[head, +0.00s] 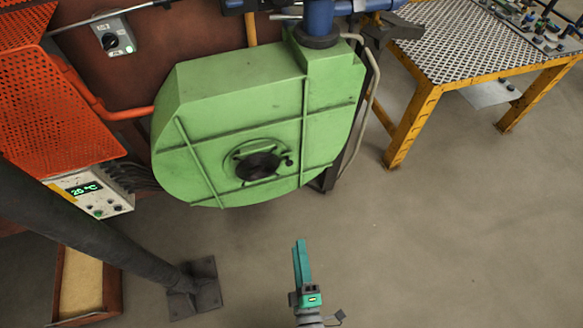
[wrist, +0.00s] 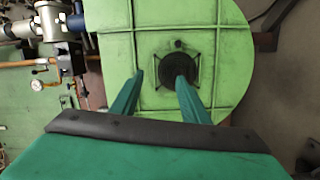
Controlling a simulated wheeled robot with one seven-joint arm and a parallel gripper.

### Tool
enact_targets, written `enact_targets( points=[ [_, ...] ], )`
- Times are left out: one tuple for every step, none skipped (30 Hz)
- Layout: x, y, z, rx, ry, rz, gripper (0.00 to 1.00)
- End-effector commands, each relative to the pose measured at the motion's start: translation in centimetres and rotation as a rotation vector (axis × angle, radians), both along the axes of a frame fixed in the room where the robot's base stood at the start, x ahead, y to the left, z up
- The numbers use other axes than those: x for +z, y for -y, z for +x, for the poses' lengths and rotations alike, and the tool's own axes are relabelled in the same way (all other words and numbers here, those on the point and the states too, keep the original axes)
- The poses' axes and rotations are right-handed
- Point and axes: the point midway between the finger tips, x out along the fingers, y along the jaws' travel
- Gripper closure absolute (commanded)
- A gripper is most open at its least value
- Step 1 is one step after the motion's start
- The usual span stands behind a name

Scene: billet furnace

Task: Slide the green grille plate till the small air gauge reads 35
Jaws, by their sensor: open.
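The big green blower housing (head: 235,95) has a round dark inlet (head: 258,166) on its face, with a green rim and thin dark bars around it. The inlet also shows in the wrist view (wrist: 176,68). I cannot make out the grille plate apart from this inlet. A small dark knob (head: 289,162) sits at the inlet's right edge, and in the wrist view (wrist: 178,44) above it. My gripper (head: 300,243) is open and empty, below and right of the inlet in the head view. In the wrist view a small pale round gauge (wrist: 37,86) is at left; its reading is illegible.
A control box (head: 92,190) showing 20 °C stands left of the blower. A dark sloping post (head: 90,230) ends in a floor plate. A yellow-framed perforated table (head: 460,45) stands at upper right. The floor around my gripper is clear.

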Motion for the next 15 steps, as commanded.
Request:
enact_targets(
  points=[
    [-0.7,0.3,2.0,0.013,0.033,-0.117,0.59],
    [-1.1,0.4,3.1,0.023,0.049,-0.194,0.59],
    [-1.7,0.5,4.5,0.034,0.072,-0.293,0.59],
    [-2.2,0.6,5.6,0.041,0.087,-0.370,0.59],
    [-2.6,0.7,6.7,0.050,0.104,-0.445,0.59],
    [-3.1,0.8,8.2,0.061,0.126,-0.545,0.59],
    [-3.4,0.9,9.3,0.068,0.142,-0.617,0.59],
    [-3.8,1.0,10.4,0.075,0.158,-0.691,0.59],
    [-4.2,1.1,12.0,0.084,0.179,-0.786,0.59],
    [-4.6,1.2,13.1,0.091,0.195,-0.857,0.59],
    [-4.9,1.3,14.2,0.097,0.208,-0.924,0.59],
    [-5.3,1.3,15.6,0.107,0.227,-1.010,0.59],
    [-5.5,1.3,16.6,0.112,0.239,-1.069,0.59],
    [-5.7,1.4,17.5,0.117,0.251,-1.125,0.59],
    [-6.0,1.4,18.7,0.126,0.266,-1.194,0.59]
  ],
)
